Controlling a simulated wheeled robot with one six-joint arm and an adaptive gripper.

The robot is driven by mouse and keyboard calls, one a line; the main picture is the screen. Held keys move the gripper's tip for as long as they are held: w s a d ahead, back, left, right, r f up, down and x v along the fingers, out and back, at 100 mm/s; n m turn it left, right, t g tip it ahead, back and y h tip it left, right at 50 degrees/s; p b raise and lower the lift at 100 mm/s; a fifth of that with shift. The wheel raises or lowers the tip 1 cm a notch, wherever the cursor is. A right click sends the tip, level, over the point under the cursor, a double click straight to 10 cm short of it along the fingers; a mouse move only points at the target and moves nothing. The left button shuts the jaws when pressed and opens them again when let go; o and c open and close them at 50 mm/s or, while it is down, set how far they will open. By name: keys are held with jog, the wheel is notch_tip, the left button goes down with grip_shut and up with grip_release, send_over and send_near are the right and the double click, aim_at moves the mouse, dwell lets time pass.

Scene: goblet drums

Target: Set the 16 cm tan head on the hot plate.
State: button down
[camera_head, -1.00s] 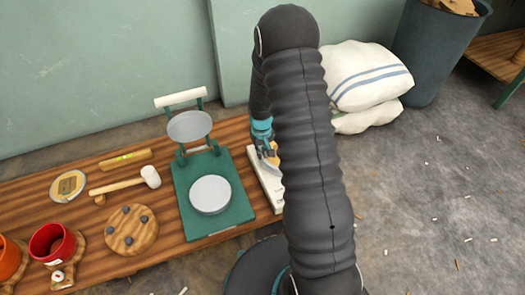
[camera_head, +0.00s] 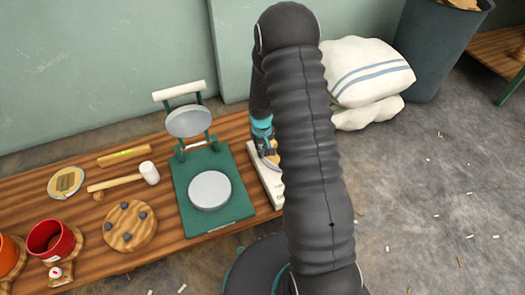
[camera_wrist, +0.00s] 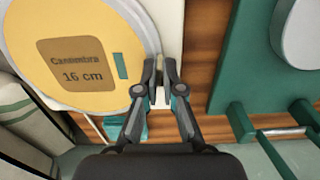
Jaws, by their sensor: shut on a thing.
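The tan head (camera_wrist: 75,50), a round disc with a grey rim and a brown "16 cm" label, fills the left of the wrist view. It lies over a white block (camera_head: 262,178), which my arm partly hides in the head view. My gripper (camera_wrist: 160,75) is at the head's right edge, its fingers close together and shut on its rim; the exact contact is hard to see. The hot plate (camera_head: 210,190) is a bare grey disc on a green base (camera_head: 235,208), left of my gripper in the head view. Its edge shows in the wrist view (camera_wrist: 303,35).
A raised grey upper plate (camera_head: 188,121) stands behind the hot plate. A mallet (camera_head: 148,172), a wooden disc with dark knobs (camera_head: 130,228), another labelled disc (camera_head: 67,183) and a red pot (camera_head: 50,240) are farther left. White sacks (camera_head: 370,75) lie behind my arm.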

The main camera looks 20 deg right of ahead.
jog(key=shift+f, duration=0.1)
jog(key=c, duration=1.2)
grip_release()
notch_tip(320, 180, up, 12)
